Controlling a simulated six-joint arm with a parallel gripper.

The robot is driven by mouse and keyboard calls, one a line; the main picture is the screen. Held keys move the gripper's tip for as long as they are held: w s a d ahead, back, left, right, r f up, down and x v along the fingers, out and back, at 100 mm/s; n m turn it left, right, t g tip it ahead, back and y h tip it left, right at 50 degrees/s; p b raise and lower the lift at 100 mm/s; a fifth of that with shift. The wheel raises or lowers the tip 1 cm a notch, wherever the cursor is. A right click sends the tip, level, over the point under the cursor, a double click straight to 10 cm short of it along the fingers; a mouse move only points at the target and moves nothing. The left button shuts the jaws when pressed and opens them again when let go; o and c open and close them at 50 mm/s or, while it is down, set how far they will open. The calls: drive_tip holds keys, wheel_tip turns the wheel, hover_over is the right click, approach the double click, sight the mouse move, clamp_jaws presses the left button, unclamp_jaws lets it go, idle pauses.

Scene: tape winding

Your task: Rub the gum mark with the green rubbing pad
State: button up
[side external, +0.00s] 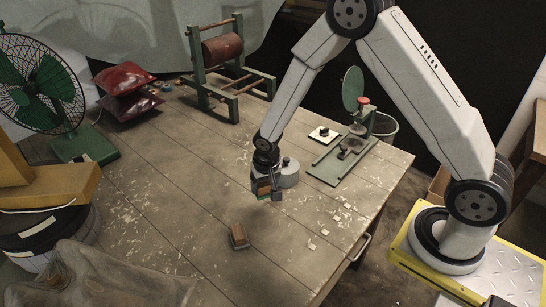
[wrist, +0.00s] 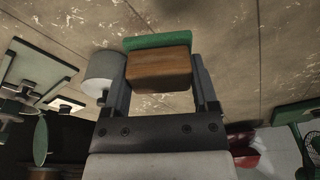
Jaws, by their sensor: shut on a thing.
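My gripper (side external: 267,189) is shut on the green rubbing pad, a wooden block with a green face. In the wrist view the green rubbing pad (wrist: 158,41) sits between the two fingers (wrist: 160,75), green face away from the palm. In the side view the pad is small, mostly covered by the fingers, and held over the middle-right of the table. I cannot tell whether it touches the boards. I cannot pick out the gum mark for certain; the table has many pale worn patches.
A second wooden block (side external: 238,237) lies on the wooden table (side external: 190,185), nearer the front. A grey round tin (side external: 289,174) stands close beside my gripper. Pale scraps (side external: 338,219) lie to the right. A green stand (side external: 340,161) is behind them; a winding frame (side external: 228,75) stands at the back.

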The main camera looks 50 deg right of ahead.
sight(265, 210)
drive_tip(key=shift+f, duration=0.1)
drive_tip(key=shift+f, duration=3.75)
drive_tip(key=shift+d, duration=0.3)
drive_tip(key=shift+d+f, duration=0.25)
drive_tip(key=shift+d, duration=0.9)
drive_tip(key=shift+c, duration=0.6)
drive_tip(key=shift+d, duration=2.25)
drive_tip(key=shift+a, duration=3.6)
drive_tip(key=shift+a+r, duration=0.15)
drive_tip(key=shift+r, duration=3.95)
